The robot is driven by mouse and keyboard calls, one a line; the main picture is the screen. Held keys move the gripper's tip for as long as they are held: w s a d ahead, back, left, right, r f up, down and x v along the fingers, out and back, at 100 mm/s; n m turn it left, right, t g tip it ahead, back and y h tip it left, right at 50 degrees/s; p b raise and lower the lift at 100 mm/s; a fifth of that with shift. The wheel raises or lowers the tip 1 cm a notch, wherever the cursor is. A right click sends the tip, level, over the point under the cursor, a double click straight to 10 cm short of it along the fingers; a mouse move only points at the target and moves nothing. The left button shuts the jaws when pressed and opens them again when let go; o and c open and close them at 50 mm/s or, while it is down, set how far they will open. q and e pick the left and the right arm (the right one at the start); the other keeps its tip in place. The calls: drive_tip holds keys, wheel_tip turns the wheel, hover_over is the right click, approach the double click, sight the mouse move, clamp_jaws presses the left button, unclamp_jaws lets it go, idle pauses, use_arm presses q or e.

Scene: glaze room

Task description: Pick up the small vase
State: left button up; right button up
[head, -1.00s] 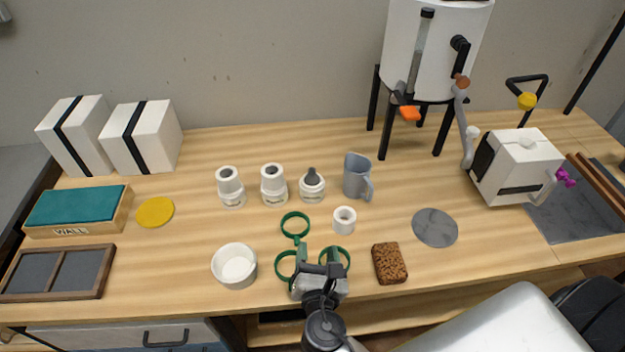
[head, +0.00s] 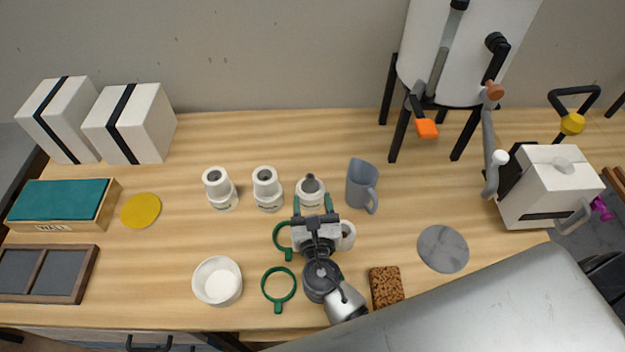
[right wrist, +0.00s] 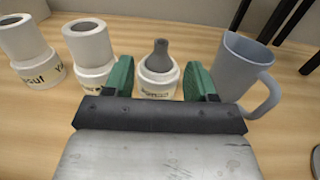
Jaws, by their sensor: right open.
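The small vase (head: 310,180) is dark grey with a narrow neck and stands upright in a white labelled holder (head: 311,194). In the right wrist view the vase (right wrist: 160,55) rises above its white holder (right wrist: 158,80). My right gripper (head: 313,203) is open, its green fingertips just in front of the holder in the head view. In the right wrist view the fingers (right wrist: 160,80) appear to either side of the holder; whether they touch it I cannot tell. The base of the vase is hidden inside the holder. My left gripper is not in view.
Two white pieces in holders (head: 220,190) (head: 267,190) stand left of the vase; a grey-blue mug (head: 361,187) stands close on its right. Green rings (head: 279,284), a white ring (head: 348,236), a white bowl (head: 217,282) and a brown sponge (head: 386,287) lie nearer.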

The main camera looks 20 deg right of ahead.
sight(310, 180)
drive_tip(key=shift+x, duration=0.95)
drive_tip(key=shift+w, duration=0.35)
drive_tip(key=p+x, duration=0.1)
drive_tip(key=x, duration=0.3)
drive_tip(key=shift+w+d, duration=0.2)
drive_tip(key=shift+w+d+f, duration=0.1)
drive_tip(key=shift+w, duration=0.2)
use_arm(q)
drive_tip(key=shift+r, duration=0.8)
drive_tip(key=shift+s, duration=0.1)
use_arm(e)
drive_tip(key=shift+s, duration=0.1)
drive_tip(key=shift+c, duration=0.4)
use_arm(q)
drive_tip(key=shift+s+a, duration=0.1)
use_arm(e)
drive_tip(key=c, duration=0.8)
